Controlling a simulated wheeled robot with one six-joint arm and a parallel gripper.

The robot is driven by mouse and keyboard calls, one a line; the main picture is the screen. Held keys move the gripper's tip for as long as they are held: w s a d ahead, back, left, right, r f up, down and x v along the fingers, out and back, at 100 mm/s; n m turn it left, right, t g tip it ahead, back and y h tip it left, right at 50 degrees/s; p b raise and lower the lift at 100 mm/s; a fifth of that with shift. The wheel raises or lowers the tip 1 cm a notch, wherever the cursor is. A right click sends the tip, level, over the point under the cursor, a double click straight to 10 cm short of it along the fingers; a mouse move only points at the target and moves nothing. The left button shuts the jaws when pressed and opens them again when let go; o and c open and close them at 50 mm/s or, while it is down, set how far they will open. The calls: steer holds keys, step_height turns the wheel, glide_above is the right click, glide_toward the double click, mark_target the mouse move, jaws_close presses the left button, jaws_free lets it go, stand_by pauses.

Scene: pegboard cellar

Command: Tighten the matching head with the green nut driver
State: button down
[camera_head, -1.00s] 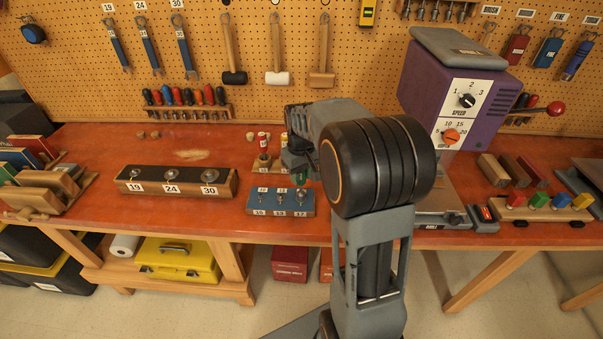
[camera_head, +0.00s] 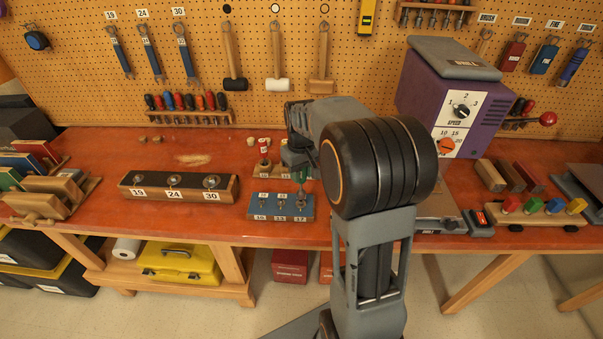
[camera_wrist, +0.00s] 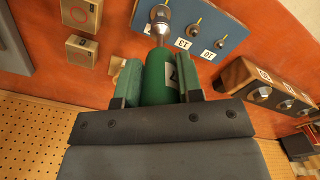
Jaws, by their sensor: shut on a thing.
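My gripper (camera_wrist: 157,88) is shut on the green nut driver (camera_wrist: 155,78), which also shows in the head view (camera_head: 300,176). The driver points down at the blue block (camera_head: 260,208), over its right-hand head, by the 17 label. In the wrist view its silver socket end (camera_wrist: 160,17) lies over that head and hides it. I cannot tell whether the socket is seated on the head or just above it. The two other heads show beside labels 13 (camera_wrist: 183,43) and 10 (camera_wrist: 207,55) in the wrist view.
A dark block labelled 19, 24 and 30 (camera_head: 150,183) lies to the left. A purple machine (camera_head: 425,85) stands right of my arm. The bench front between the blocks is clear.

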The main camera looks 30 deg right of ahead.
steer(key=shift+r+p, duration=1.45)
steer(key=shift+r, duration=0.65)
steer(key=c, duration=1.3)
jaws_free()
jaws_close()
